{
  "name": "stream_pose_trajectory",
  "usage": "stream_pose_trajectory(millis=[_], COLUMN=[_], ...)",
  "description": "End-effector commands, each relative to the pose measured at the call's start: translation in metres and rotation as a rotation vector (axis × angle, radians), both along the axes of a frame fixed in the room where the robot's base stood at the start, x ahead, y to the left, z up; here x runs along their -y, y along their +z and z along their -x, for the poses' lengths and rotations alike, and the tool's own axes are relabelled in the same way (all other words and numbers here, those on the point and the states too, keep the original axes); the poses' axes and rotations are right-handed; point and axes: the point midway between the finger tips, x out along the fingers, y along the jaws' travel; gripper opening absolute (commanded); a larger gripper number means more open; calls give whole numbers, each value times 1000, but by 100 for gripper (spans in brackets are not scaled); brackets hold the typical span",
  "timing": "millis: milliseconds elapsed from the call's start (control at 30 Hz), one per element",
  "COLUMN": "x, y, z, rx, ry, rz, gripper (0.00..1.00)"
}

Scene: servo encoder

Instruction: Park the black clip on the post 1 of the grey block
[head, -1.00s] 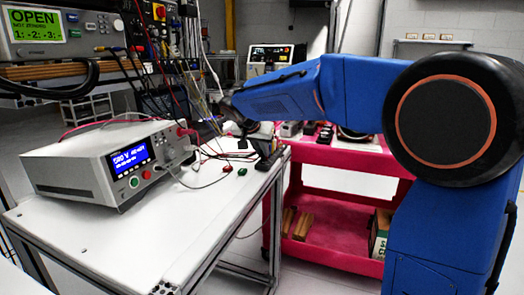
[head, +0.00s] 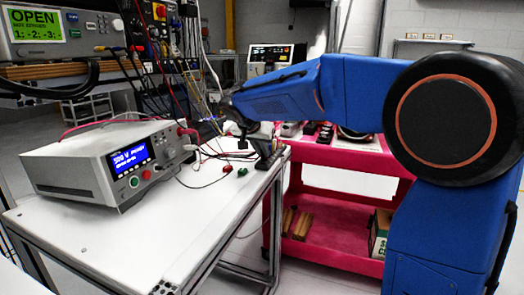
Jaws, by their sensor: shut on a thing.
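My gripper (head: 261,143) is at the far right corner of the white bench, small and partly hidden by my blue wrist. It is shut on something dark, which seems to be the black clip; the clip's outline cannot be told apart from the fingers. A dark grey block (head: 268,160) sits at the bench's right edge, just below my gripper. Its separate posts are too small to tell, and I cannot tell whether the clip touches one. A red clip (head: 228,169) and a green clip (head: 242,172) lie on the bench to the left of the block.
A grey tester (head: 85,168) with a lit blue screen stands on the left of the white bench (head: 150,235). Thin leads cross the bench between tester and block. A red cart (head: 340,180) stands to the right of the bench. The front of the bench is clear.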

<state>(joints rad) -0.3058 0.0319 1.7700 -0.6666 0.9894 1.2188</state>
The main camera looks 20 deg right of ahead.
Motion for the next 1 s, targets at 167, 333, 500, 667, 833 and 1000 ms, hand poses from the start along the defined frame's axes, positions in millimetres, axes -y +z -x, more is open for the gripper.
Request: stream_pose_trajectory(millis=[167,333,500,667,833,1000], x=[0,0,0,0,0,0], y=[-2,-2,-2,-2,-2,4], z=[0,0,0,0,0,0], rx=[0,0,0,0,0,1], ry=[0,0,0,0,0,1], rz=[0,0,0,0,0,0], gripper=[0,0,33,33,33,33])
